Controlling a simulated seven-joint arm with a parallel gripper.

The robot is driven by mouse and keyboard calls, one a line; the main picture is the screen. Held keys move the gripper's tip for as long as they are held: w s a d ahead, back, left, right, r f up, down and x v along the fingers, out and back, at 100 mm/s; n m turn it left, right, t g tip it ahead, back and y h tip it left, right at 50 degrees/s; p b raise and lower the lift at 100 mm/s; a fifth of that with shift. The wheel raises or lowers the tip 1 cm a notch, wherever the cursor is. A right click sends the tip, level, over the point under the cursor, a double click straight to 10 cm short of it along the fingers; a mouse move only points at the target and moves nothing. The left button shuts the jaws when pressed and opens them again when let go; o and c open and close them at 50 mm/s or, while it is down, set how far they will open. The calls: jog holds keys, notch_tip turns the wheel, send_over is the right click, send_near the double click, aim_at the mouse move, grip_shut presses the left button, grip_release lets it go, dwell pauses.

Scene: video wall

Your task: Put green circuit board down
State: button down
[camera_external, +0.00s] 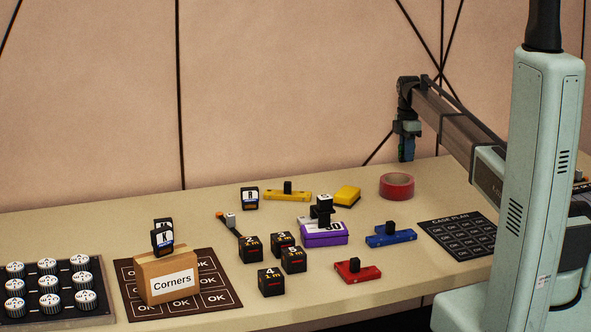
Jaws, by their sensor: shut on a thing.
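My gripper (407,128) is at the back right of the table, pointing down. It is shut on the circuit board (406,149), a small dark green-blue piece that hangs upright below the fingers.
The red tape roll (397,186) is close to the board. A yellow block (347,196), a blue piece (391,236), a purple box (324,235) and several black numbered cubes (251,249) lie leftward and forward. A Case Plan mat (458,236) is at right. A Corners box (167,277) stands at left.

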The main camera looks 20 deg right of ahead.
jog(key=shift+f, duration=1.65)
jog(key=shift+f, duration=0.1)
jog(key=c, duration=1)
grip_release()
notch_tip(320, 180, up, 12)
jog(key=shift+r, duration=0.15)
